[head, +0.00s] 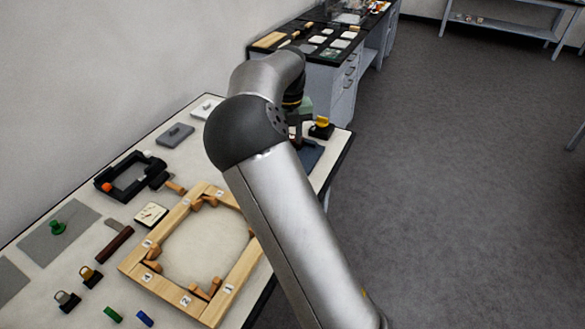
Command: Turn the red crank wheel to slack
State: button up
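I cannot make out a red crank wheel for certain. A black rectangular frame (101,181) lies on the table at the left, with a small orange-red round part (107,187) at its left side. It is too small to tell whether that part is a wheel. My arm crosses the middle of the head view and bends down over the table's far right part. My gripper's fingers are hidden behind my arm's dark joint, so their state and any contact do not show.
A wooden frame (137,255) with numbered labels and pegs lies on the near table (70,198). A yellow-topped block (321,126) stands near the right edge. Open floor (450,200) lies right.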

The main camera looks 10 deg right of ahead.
notch_tip(320, 180, down, 13)
jog(key=shift+r+p, duration=0.2)
jog(key=shift+p, duration=0.5)
grip_shut()
